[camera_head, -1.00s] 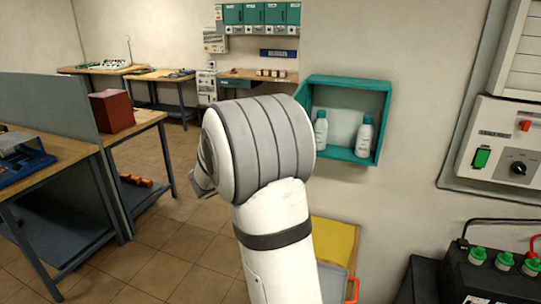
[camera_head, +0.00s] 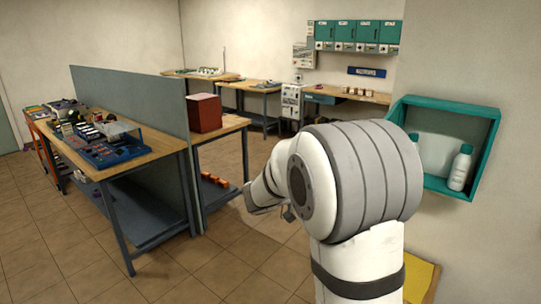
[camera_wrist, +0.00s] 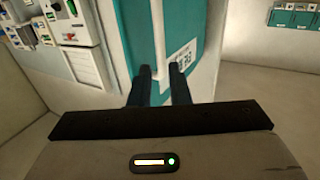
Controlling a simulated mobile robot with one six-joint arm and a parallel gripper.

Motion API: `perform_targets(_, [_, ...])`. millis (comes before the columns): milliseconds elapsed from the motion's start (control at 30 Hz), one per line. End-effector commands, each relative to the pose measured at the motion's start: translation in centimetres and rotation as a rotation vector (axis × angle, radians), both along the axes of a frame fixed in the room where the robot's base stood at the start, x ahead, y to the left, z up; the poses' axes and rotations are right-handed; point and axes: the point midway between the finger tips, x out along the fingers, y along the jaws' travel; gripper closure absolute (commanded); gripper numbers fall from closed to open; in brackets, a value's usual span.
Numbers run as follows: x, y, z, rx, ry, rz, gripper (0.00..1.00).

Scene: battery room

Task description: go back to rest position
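My gripper (camera_wrist: 162,75) shows in the wrist view as two dark fingers standing apart, with nothing held between them. Behind them is a teal and white upright surface with a label (camera_wrist: 183,57); I cannot tell how far off it is. In the head view my white and grey arm fills the lower right middle, bent over to the left. The arm hides most of the gripper there.
A workbench (camera_head: 160,143) with a blue tray (camera_head: 112,152) stands left, beside a grey partition (camera_head: 150,100). A red box (camera_head: 204,112) sits behind it. A teal wall shelf (camera_head: 492,130) with white bottles (camera_head: 460,168) is close right of my arm. Open tiled floor lies front left.

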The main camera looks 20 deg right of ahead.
Motion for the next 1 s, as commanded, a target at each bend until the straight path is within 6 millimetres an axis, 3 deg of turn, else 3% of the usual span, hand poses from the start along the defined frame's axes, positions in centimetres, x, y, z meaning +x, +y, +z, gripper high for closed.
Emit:
perform_targets(133, [0.7, 0.2, 0.4, 0.013, -0.023, 0.063, 0.84])
perform_targets(267, [2.8, 1.4, 1.4, 0.060, -0.081, 0.269, 0.84])
perform_targets(400, [5.2, 4.9, 2.5, 0.151, -0.117, 0.595, 0.84])
perform_targets(567, [5.5, 10.6, 2.4, 0.284, -0.063, 0.934, 0.84])
perform_targets(667, [4.0, 14.3, 1.4, 0.377, 0.024, 1.111, 0.84])
perform_targets(767, [1.3, 17.5, -0.3, 0.476, 0.149, 1.250, 0.84])
perform_targets(900, [-4.4, 20.4, -3.4, 0.617, 0.378, 1.366, 0.84])
perform_targets(1000, [-9.3, 21.2, -5.9, 0.711, 0.570, 1.384, 0.84])
